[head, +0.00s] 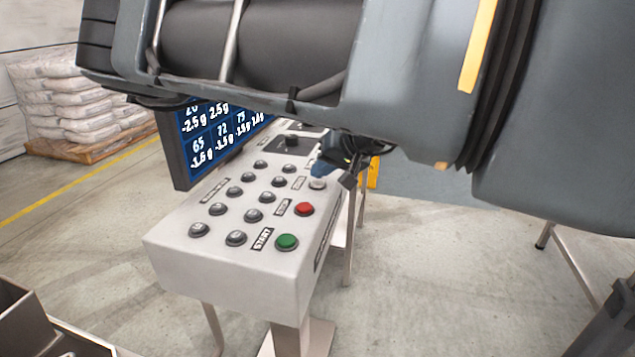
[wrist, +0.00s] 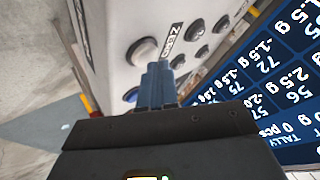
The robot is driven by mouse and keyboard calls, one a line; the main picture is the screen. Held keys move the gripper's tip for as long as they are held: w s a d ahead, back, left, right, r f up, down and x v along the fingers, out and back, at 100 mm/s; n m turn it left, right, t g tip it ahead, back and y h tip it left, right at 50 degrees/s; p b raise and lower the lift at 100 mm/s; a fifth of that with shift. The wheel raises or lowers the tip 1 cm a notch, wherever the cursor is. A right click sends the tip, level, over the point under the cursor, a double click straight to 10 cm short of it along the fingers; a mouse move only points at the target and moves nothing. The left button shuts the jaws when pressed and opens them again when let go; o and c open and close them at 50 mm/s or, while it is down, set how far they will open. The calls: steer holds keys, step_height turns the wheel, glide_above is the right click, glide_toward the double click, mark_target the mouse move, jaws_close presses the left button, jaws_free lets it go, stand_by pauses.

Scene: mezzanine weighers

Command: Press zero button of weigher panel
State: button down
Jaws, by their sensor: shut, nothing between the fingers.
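The weigher panel (head: 225,275) is a pale box with rows of dark buttons and a screen behind it. Its right column has a green START button (head: 287,242), a red button (head: 304,209) and a whitish button (head: 318,184). In the wrist view the whitish button (wrist: 141,51) sits beside the ZERO label (wrist: 178,32). My gripper (head: 322,168) is shut and empty, its blue fingertips just beyond the whitish button. In the wrist view the fingertips (wrist: 155,68) are just below and right of that button; contact cannot be told.
A blue button (wrist: 130,95) lies left of my fingers. The screen (head: 215,135) stands along the panel's left side. Sacks on a pallet (head: 75,105) are at the far left. Open floor (head: 430,280) lies to the right.

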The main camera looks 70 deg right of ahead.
mark_target(321, 183)
steer(key=shift+f+b, duration=0.3)
steer(key=shift+f, duration=0.15)
steer(key=shift+r, duration=0.15)
stand_by(0.5)
steer(key=shift+r+p, duration=0.55)
steer(key=shift+r, duration=0.2)
steer(key=shift+r+p, duration=1.7)
steer(key=shift+r, duration=0.8)
